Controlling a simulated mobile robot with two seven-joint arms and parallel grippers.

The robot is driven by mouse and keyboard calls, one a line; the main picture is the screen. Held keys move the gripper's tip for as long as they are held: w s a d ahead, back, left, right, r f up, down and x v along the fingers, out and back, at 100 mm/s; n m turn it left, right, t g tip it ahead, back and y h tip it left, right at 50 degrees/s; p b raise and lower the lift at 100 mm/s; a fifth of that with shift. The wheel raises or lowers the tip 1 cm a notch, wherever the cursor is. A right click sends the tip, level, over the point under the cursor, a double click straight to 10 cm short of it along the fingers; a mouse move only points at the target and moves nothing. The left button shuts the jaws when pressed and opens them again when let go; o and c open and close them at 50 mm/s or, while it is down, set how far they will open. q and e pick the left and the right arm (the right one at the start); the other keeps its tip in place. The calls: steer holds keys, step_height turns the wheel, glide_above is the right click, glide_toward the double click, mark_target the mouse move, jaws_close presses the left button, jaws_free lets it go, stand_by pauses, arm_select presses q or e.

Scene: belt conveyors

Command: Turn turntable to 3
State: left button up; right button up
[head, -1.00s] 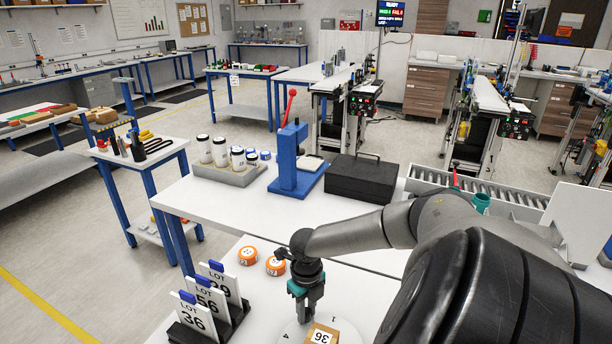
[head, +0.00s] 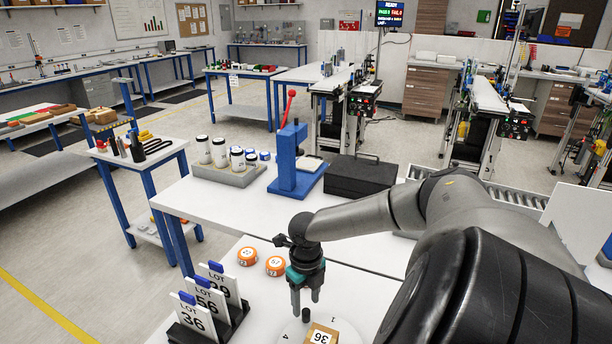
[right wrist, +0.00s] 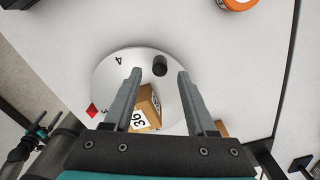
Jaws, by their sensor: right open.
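The white round turntable (head: 290,334) is at the bottom edge of the head view, partly cut off. It also shows in the right wrist view (right wrist: 107,75), with a 4 near its rim. A short black peg (head: 305,314) stands on it, also visible in the wrist view (right wrist: 160,66). A cardboard box (head: 322,334) labelled 36 sits on the turntable beside the peg. My right gripper (head: 306,304) is open and empty, pointing down above the peg. In the wrist view the peg appears between its fingertips (right wrist: 159,75). My left gripper is not in view.
A red marker (right wrist: 92,111) lies at the turntable's rim. Two orange round containers (head: 248,256) stand behind it. A black rack (head: 240,318) holds LOT cards to the left. A blue press (head: 292,165) and black case (head: 361,177) stand on the table beyond.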

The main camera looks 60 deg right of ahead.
step_height(320, 180, up, 11)
stand_by(0.8)
